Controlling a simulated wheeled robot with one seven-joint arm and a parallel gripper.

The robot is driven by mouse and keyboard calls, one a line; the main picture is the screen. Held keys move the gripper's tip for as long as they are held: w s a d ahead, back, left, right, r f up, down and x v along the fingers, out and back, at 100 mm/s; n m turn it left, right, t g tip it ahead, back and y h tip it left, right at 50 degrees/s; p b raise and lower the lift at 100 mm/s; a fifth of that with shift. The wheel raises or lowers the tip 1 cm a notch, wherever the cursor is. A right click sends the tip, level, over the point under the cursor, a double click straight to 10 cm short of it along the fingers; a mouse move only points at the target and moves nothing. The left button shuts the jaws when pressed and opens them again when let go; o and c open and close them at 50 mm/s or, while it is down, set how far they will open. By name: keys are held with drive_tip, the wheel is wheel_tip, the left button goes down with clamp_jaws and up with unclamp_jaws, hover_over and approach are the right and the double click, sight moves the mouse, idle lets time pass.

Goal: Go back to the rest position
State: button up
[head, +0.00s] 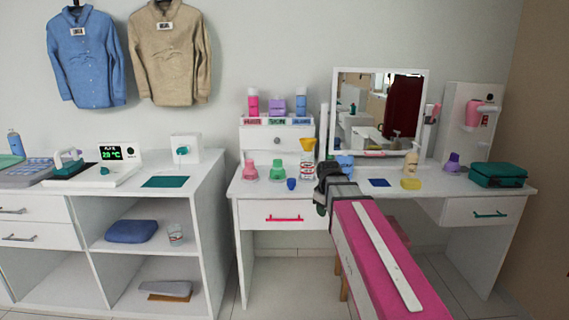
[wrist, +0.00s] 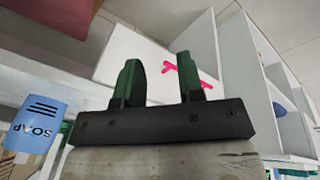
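My gripper (head: 325,190) is in front of the middle of the white dressing table (head: 245,187), at about tabletop height. In the wrist view my gripper (wrist: 158,78) shows two dark green fingers standing apart with nothing between them. Beyond the fingers is a white drawer front with a pink handle (wrist: 170,66). The same pink handle (head: 284,218) shows on the table's left drawer in the head view, which looks shut. Part of the tabletop is hidden behind my arm.
Pink (head: 249,171) and green (head: 278,170) bottles and a small blue cup (head: 291,184) stand left of my gripper. A white shelf unit (head: 215,185) stands left.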

drive_tip(key=s+d+f+m+g, duration=0.1)
drive_tip(key=s+f+m, duration=0.3)
drive_tip(key=s+f, duration=0.4)
drive_tip(key=s+d+f+m+g, duration=0.1)
drive_tip(key=s+d+f+m, duration=0.1)
drive_tip(key=s+f+m, duration=0.2)
drive_tip(key=s+f, duration=0.3)
drive_tip(key=f, duration=0.5)
drive_tip(key=shift+s+d+f+m, duration=0.25)
drive_tip(key=shift+s+m, duration=0.1)
drive_tip(key=shift+m, duration=0.05)
